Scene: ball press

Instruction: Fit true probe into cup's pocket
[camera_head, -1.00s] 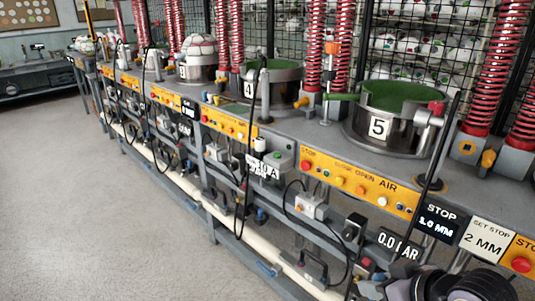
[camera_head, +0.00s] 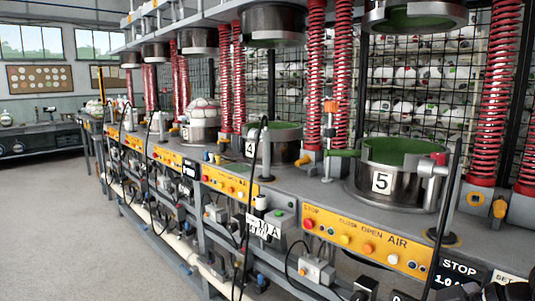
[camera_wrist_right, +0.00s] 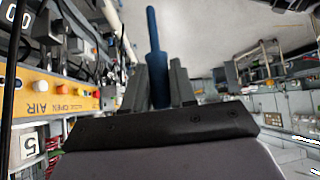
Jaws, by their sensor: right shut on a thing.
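In the right wrist view my right gripper (camera_wrist_right: 157,66) is shut on a blue probe (camera_wrist_right: 153,35), a thick blue body with a thinner rod beyond the fingertips. The probe's lower end is hidden between the fingers. In the head view, steel cup number 5 (camera_head: 372,203) stands on the bench with a green lining inside, and cup number 4 (camera_head: 258,148) is farther left. I cannot tell which cup's pocket is meant; no pocket is clearly visible. A dark part of my right arm shows at the bottom right corner. My left gripper is not in view.
The grey bench (camera_head: 300,190) carries red spring columns (camera_head: 493,90) and a thin black upright rod (camera_head: 447,185) before cup 5. Upper mould rings (camera_head: 415,18) hang above the cups. Orange button panels (camera_head: 365,240) line the front edge. Clear floor (camera_head: 60,215) lies left.

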